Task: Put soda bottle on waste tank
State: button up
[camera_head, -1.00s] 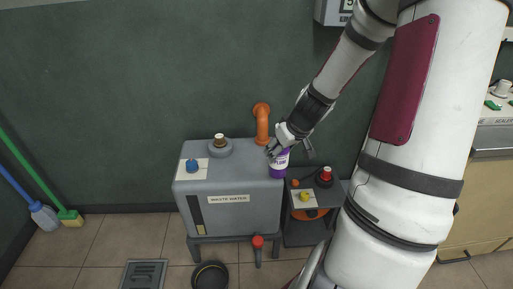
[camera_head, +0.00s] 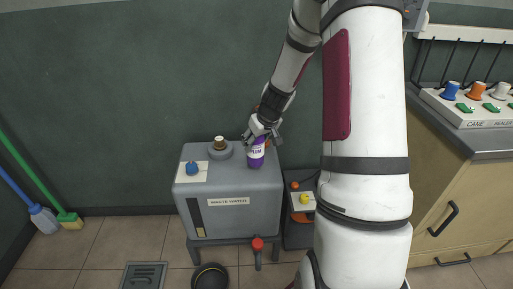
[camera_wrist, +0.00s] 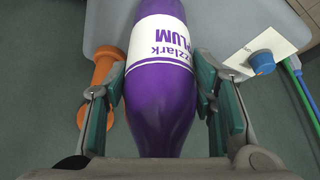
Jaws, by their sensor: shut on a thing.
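The soda bottle (camera_head: 256,156) is purple with a white label; its label and purple body fill the middle of the wrist view (camera_wrist: 160,95). My gripper (camera_head: 262,132) is shut on it, with one finger on each side in the wrist view (camera_wrist: 157,85). In the head view the bottle hangs roughly upright below the gripper, over the right part of the waste tank's top. I cannot tell whether the bottle's base touches the tank top.
A blue knob on a white plate (camera_head: 191,169) and a capped neck (camera_head: 220,149) stand on the tank's left and back. An orange pipe (camera_wrist: 105,75) shows beside the bottle. A small stand with a yellow button (camera_head: 304,198) is to the right.

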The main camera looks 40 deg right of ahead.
aim_at(257, 147)
jog(key=shift+f+b, duration=0.45)
jog(key=shift+f, duration=1)
jog(key=shift+f, duration=0.1)
jog(key=o, duration=1.6)
jog(key=shift+c, duration=0.2)
